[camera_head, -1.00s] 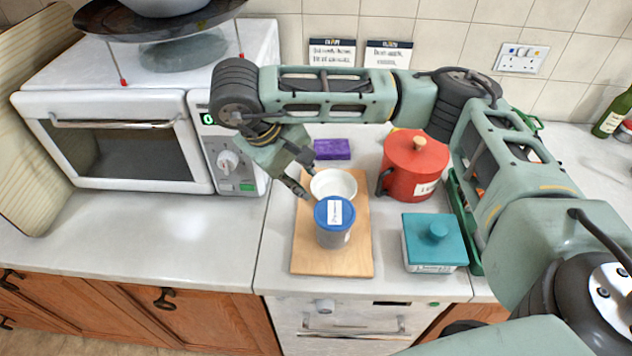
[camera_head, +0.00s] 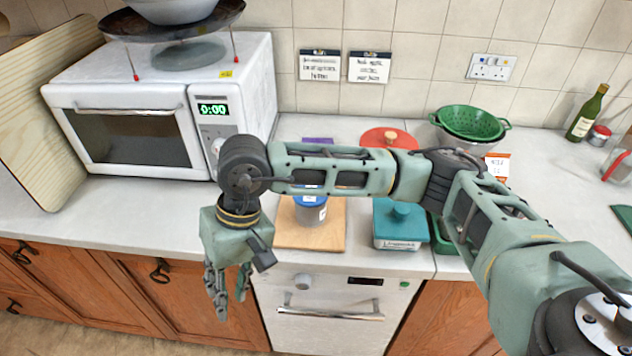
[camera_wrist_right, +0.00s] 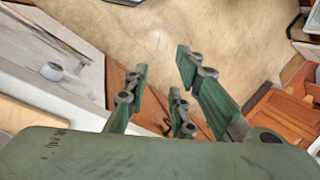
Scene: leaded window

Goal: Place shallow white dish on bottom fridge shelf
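My right gripper (camera_head: 228,290) hangs fingers-down in front of the counter's front edge, left of the white appliance. In the wrist view its fingers (camera_wrist_right: 162,78) are spread over the floor with nothing between them. The white dish is not visible now; my right arm covers the part of the wooden board (camera_head: 325,238) where it stood behind the blue-lidded jar (camera_head: 310,213). No fridge shelf shows. A closed white appliance (camera_head: 320,325) with a handle and knob is under the counter; I cannot tell if it is the fridge. My left gripper is out of view.
A microwave (camera_head: 135,128) stands at the left, with a wok on top. A teal lidded box (camera_head: 400,225), a red-lidded pot (camera_head: 388,138) and a green colander (camera_head: 470,122) are to the right. Wooden cupboard doors (camera_head: 165,295) line the front; floor is free below.

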